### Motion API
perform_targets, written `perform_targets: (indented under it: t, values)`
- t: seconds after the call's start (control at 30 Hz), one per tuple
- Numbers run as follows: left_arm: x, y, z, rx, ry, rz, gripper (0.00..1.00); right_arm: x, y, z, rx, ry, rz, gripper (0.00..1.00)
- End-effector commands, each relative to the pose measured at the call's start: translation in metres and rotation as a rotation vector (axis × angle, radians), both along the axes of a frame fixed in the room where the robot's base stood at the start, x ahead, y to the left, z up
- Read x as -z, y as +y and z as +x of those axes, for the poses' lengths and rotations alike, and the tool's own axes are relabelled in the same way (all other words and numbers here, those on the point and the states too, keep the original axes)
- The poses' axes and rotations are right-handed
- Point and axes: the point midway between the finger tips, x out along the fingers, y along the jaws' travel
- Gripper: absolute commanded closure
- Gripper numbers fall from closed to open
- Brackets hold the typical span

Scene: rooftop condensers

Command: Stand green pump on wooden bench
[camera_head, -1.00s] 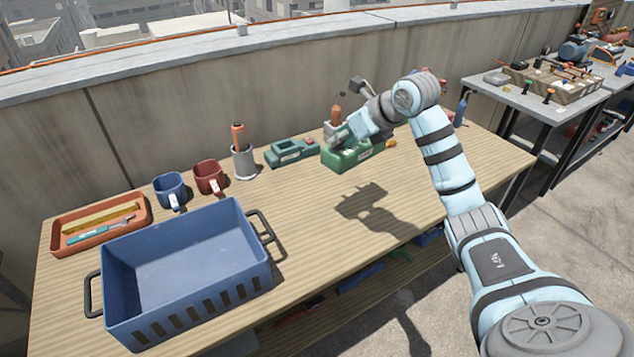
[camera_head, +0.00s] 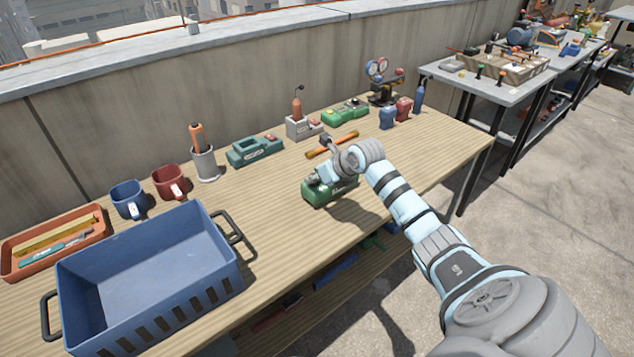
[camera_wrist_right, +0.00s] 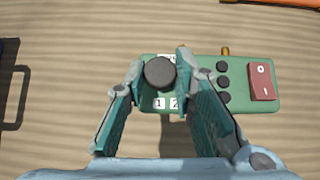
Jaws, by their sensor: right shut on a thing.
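The green pump (camera_head: 330,194) is in my right gripper (camera_head: 318,178), over the front middle part of the wooden bench (camera_head: 290,225). It is upright and roughly level. Its shadow lies close by; I cannot tell whether its base touches the bench. In the right wrist view the pump (camera_wrist_right: 210,98) shows a red rocker switch, black buttons and number labels. The right gripper's fingers (camera_wrist_right: 160,75) close around a dark round knob on its top. My left gripper is not in view.
A blue crate (camera_head: 225,275), mugs (camera_head: 128,200), a grey cup (camera_head: 205,165) and a teal device (camera_head: 254,150) stand left. An orange bar (camera_head: 332,145), another green device (camera_head: 345,113) and a gauge set (camera_head: 382,85) are behind. Bare bench lies between crate and pump.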

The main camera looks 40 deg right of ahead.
Motion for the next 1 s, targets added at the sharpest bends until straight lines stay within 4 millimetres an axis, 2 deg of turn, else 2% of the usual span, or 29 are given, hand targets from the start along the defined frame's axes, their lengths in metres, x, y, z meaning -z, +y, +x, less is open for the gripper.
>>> perform_targets:
  t: [0.03, 0.1, 0.37, 0.4, 0.5, 0.83, 1.0]
  values:
    - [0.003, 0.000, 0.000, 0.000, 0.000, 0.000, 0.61, 0.009, 0.000, 0.000, 0.000, -0.001, 0.000, 1.00]
    - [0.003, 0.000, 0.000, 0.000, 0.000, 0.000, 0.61, 0.013, 0.000, 0.000, -0.001, -0.002, -0.002, 1.00]
    - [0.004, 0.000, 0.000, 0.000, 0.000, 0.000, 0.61, 0.014, 0.000, 0.000, -0.001, -0.003, -0.001, 1.00]
    - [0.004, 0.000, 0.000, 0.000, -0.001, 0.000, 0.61, 0.014, 0.000, 0.000, -0.001, 0.000, -0.001, 0.70]
    - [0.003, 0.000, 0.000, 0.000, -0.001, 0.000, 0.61, 0.014, 0.000, 0.000, -0.001, 0.000, -0.001, 0.56]
    - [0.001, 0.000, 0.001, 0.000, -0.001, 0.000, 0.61, 0.010, 0.000, 0.000, -0.001, 0.000, -0.001, 0.56]
    - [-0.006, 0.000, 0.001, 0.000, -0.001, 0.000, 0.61, -0.007, -0.001, -0.018, -0.001, 0.000, -0.006, 0.56]
